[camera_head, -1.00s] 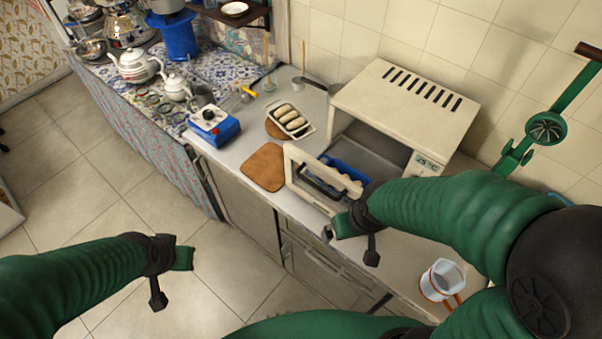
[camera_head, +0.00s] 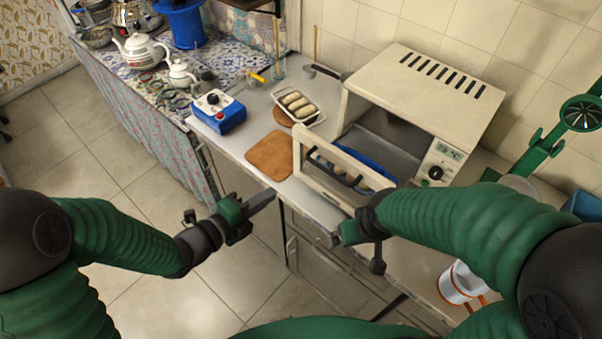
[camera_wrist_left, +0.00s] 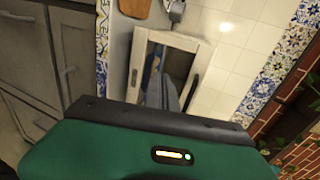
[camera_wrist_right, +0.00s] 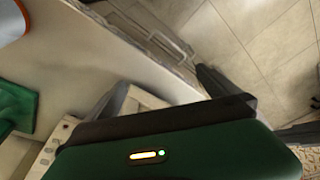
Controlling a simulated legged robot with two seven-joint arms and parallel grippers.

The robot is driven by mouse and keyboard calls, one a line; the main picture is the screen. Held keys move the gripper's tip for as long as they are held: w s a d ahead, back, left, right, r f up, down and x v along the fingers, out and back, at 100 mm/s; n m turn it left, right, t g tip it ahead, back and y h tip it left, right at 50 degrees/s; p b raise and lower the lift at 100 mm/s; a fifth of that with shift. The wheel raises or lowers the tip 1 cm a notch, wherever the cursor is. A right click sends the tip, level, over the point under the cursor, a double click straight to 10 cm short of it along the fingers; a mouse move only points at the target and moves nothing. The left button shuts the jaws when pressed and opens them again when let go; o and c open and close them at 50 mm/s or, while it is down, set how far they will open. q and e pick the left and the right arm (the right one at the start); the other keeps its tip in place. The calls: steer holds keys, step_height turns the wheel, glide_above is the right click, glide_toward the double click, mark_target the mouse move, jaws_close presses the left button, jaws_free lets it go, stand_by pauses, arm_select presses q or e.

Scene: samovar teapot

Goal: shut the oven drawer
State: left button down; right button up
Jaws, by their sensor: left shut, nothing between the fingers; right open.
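The cream oven (camera_head: 425,100) stands on the counter with its drawer pulled out toward the front. The drawer front (camera_head: 325,178) has a glass pane and a black handle (camera_head: 333,172); a blue tray (camera_head: 365,165) with pale rolls is behind it. The drawer front also shows in the left wrist view (camera_wrist_left: 203,52). My left gripper (camera_head: 262,202) is shut and empty, left of the drawer front and apart from it. My right gripper (camera_head: 338,234) is open, near the drawer's right front end; contact cannot be told. Its spread fingers show in the right wrist view (camera_wrist_right: 163,92).
A brown board (camera_head: 270,155), a dish of rolls (camera_head: 297,107) and a blue burner box (camera_head: 217,112) lie left of the oven. A white-and-orange mug (camera_head: 460,284) stands at the right. A green press (camera_head: 560,130) is right of the oven. Floor is clear at left.

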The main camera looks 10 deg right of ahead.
arm_select(q)
steer(key=p, duration=0.2)
glide_toward(311, 166)
steer(key=x, duration=0.5)
steer(key=shift+d, duration=0.15)
steer(key=shift+w+d+f, duration=0.1)
steer(key=shift+w+d, duration=0.35)
steer(key=shift+d, duration=0.1)
